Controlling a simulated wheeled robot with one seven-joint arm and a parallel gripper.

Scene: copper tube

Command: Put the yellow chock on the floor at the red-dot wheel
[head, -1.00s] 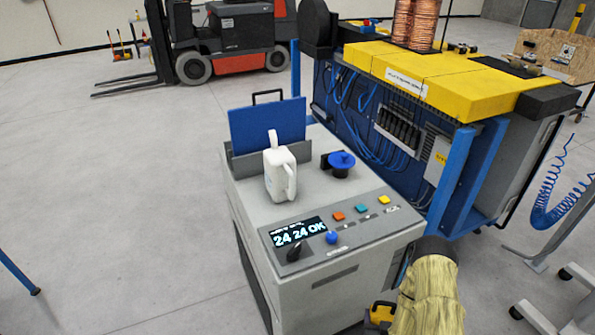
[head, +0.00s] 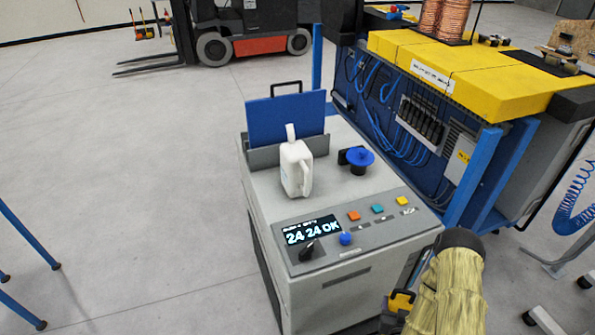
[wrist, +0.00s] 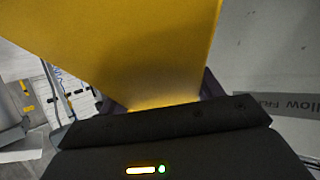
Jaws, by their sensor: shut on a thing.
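The yellow chock (wrist: 150,45) fills the upper middle of the wrist view, between the dark fingers of my gripper (wrist: 164,98), which is shut on it. In the head view my arm in its tan sleeve is at the lower right, beside the grey console. A small yellow and black part (head: 401,300) shows there; I cannot tell whether it is chock or gripper. The fingertips are hidden in that view. A forklift (head: 250,30) stands at the back, with a front wheel (head: 213,48) and a rear wheel (head: 299,41). I see no red dot on either.
A grey console (head: 335,285) with a white jug (head: 297,168) stands close in front. A blue-framed machine with yellow covers (head: 430,70) is behind it to the right. Blue legs (head: 30,238) stand at the left edge. The floor (head: 120,160) between is clear.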

